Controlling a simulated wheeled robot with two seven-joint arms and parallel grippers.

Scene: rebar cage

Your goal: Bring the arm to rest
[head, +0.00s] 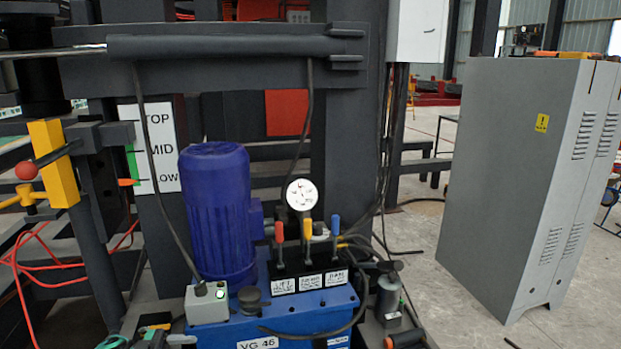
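Neither of my grippers can be made out in the head view, and no arm of mine clearly shows. Dark pieces with green and orange parts (152,334) sit at the bottom left edge. A dark piece with a red-orange end (405,339) sits at the bottom right of the blue unit. Both are cut off by the frame, and I cannot tell what they are.
A blue power unit (300,312) with a blue motor (217,210), gauge (302,195) and three coloured levers (307,230) stands ahead. A dark press frame (345,120) rises behind. A grey cabinet (510,180) stands right; floor (425,240) between is mostly clear.

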